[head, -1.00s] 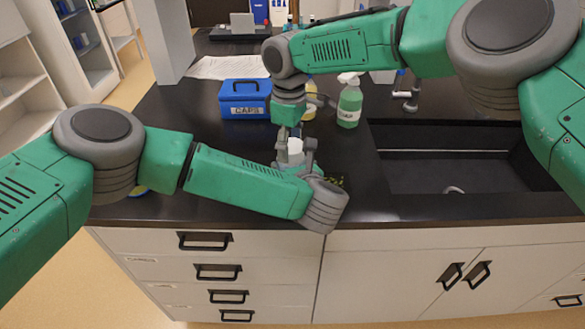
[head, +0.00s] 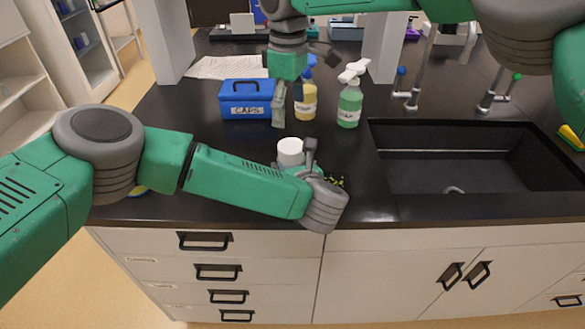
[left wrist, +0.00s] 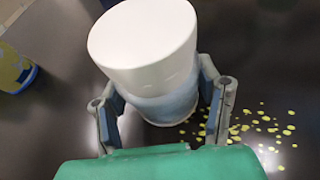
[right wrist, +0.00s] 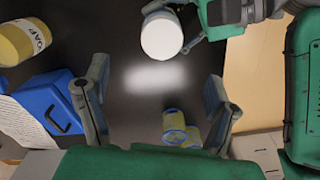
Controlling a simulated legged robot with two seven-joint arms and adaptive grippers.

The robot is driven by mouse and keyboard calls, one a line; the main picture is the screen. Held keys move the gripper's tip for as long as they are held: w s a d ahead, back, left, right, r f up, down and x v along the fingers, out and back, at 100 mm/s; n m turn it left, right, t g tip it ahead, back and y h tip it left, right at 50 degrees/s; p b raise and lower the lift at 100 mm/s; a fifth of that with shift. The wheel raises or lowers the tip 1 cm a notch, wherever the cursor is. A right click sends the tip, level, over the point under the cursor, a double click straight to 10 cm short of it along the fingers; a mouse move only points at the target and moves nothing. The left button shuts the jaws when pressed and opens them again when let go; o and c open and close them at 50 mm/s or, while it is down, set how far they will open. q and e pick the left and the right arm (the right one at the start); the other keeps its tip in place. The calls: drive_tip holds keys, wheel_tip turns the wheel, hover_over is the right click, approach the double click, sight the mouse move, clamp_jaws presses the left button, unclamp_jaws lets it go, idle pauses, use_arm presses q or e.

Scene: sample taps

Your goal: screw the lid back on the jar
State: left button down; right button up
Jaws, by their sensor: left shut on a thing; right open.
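The jar (left wrist: 165,104) stands upright on the dark counter, with the white lid (left wrist: 143,40) on top of it. The lid also shows in the head view (head: 290,150) and in the right wrist view (right wrist: 161,37). How tightly it sits I cannot tell. My left gripper (left wrist: 158,88) is shut around the jar's body below the lid. In the head view the left gripper (head: 297,168) hides most of the jar. My right gripper (right wrist: 155,76) is open and empty, raised above and behind the jar, apart from the lid.
A blue CAPS box (head: 245,100), a yellow soap bottle (head: 306,103) and a green spray bottle (head: 349,106) stand behind the jar. A sink (head: 455,160) lies to the right. Yellow spots (left wrist: 262,125) mark the counter beside the jar. Yellow-and-blue containers (right wrist: 178,128) stand to the left.

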wheel_tip(320, 180, up, 2)
drive_tip(key=shift+r, duration=0.1)
use_arm(q)
drive_tip(key=shift+c, duration=2.1)
unclamp_jaws()
drive_tip(key=v, duration=1.1)
drive_tip(key=shift+s+d, duration=0.2)
drive_tip(key=shift+s, duration=0.2)
